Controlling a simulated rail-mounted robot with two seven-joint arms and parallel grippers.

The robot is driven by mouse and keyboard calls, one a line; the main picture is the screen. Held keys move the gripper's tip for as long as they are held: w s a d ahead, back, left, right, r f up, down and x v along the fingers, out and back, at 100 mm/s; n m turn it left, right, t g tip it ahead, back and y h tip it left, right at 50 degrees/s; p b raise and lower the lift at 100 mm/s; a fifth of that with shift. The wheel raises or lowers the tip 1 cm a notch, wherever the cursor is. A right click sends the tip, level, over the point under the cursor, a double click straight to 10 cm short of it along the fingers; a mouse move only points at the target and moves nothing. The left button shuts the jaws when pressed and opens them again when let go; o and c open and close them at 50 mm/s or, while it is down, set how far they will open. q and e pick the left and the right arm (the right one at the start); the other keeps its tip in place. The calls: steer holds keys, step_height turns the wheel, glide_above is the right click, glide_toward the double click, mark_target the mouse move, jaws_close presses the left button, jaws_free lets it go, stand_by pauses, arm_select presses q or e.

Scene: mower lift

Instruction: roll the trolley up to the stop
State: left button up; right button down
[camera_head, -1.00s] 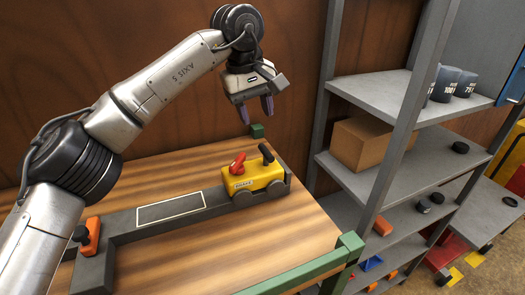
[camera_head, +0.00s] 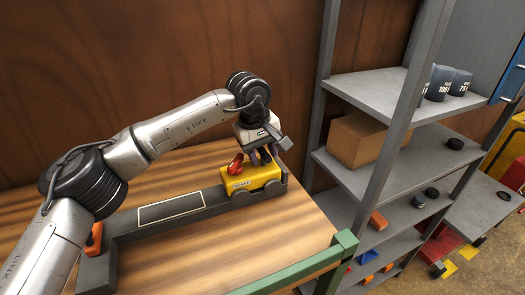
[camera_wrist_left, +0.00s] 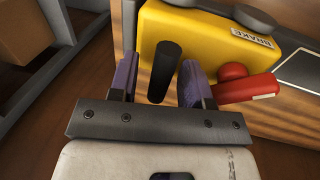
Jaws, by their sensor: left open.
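The yellow trolley (camera_head: 238,185) stands at the right end of a dark grey track (camera_head: 122,222) on the wooden table. It also shows in the left wrist view (camera_wrist_left: 190,35), with its BRAKE label. Its red brake lever (camera_wrist_left: 245,88) sits beside my fingers and shows in the head view (camera_head: 235,165). My left gripper (camera_head: 265,156) is open over the trolley's upright black handle (camera_wrist_left: 165,72). The handle stands between the two purple fingers, with a gap on each side. An orange part (camera_head: 95,238) at the track's left end is partly hidden behind my arm.
A white-outlined rectangle (camera_head: 172,207) marks the track left of the trolley. A green rail (camera_head: 300,268) edges the table at front right. A grey shelf (camera_head: 385,85) with a cardboard box (camera_head: 362,142) stands to the right. The track between rectangle and trolley is clear.

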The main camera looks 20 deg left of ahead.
arm_select(q)
jaws_close()
stand_by(0.3)
stand_by(0.3)
